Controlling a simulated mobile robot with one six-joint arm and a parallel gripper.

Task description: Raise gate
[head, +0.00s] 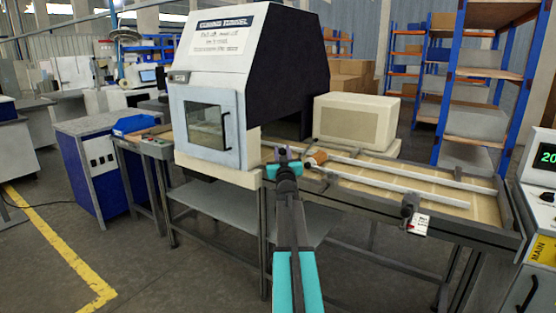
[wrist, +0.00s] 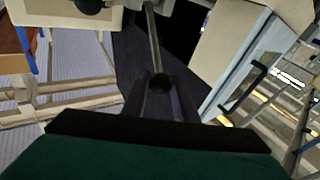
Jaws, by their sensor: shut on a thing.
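My gripper (head: 284,160) is beside the right end of the white-topped curing tunnel (head: 222,40), above the conveyor. In the wrist view, my dark gripper fingers (wrist: 160,102) are shut around the round dark knob (wrist: 159,81) at the end of a thin grey rod (wrist: 153,38). My arm covers part of this spot in the head view, and the rod is hard to make out there. I cannot tell which panel is the gate or how high it stands. The tunnel's dark side (head: 290,60) rises behind my gripper.
An orange-brown cartridge (head: 317,157) lies by the pale rails (head: 400,182) on the conveyor, just right of my gripper. A clamp with a tag (head: 418,224) is on the front rail. A beige box (head: 355,122) stands behind. The tunnel's windowed door (head: 207,128) is shut.

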